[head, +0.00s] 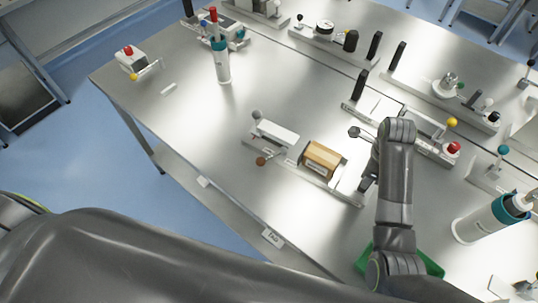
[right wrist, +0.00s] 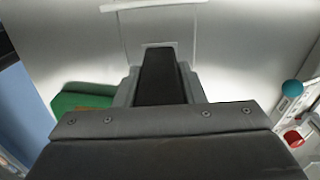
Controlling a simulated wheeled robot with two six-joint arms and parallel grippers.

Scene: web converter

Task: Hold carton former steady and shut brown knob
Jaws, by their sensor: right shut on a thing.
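The carton former appears to be the long fixture near the table's front edge, with a white block (head: 277,133) and a tan carton (head: 323,158) on its metal base. The brown knob (head: 261,161) sits on a thin lever at its left front, and no gripper touches it. My right gripper (head: 367,178) is at the fixture's right end. It is shut on a black upright handle (right wrist: 160,78), seen between the fingers in the right wrist view. My arm partly hides this grip in the head view. My left gripper is out of view.
A green tray (head: 428,264) lies under my right arm. Several fixtures with black handles (head: 398,56) line the back.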

